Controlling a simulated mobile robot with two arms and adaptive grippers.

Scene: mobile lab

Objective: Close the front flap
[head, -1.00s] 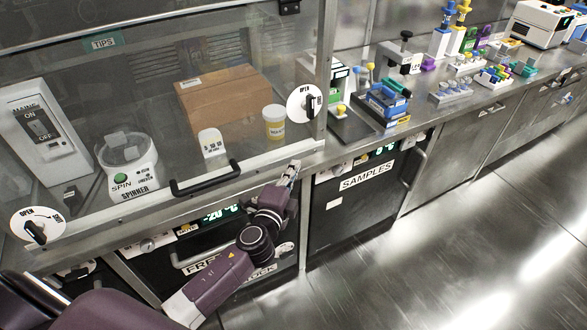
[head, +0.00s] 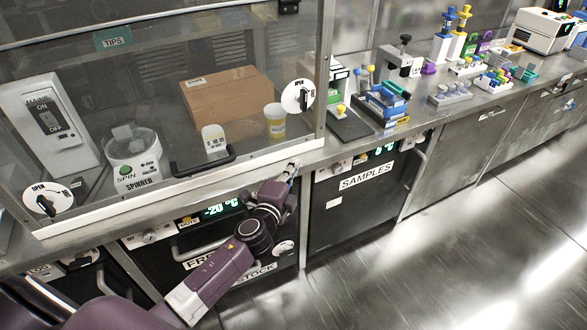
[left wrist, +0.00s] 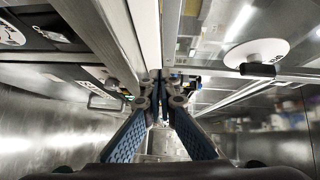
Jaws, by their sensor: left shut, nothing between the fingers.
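The front flap (head: 262,153) is the large clear panel of the cabinet at left in the head view. It has a black handle (head: 203,162) at its lower edge, a right lock knob (head: 298,96) and a left lock knob (head: 45,200). Its lower edge lies close to the counter front; any remaining gap is unclear. My left gripper (head: 293,169) is shut and empty, by the flap's lower right corner. In the left wrist view its fingertips (left wrist: 165,76) meet beside a pale edge strip, with a round knob (left wrist: 256,52) at right. Whether they touch the flap is unclear. My right gripper is out of view.
Behind the panel are a cardboard box (head: 228,97), a yellow-labelled jar (head: 275,121) and the spinner (head: 132,158). Below are the freezer (head: 180,256) and the samples fridge (head: 358,200). Racks and devices crowd the right counter. The floor (head: 470,250) at right is clear.

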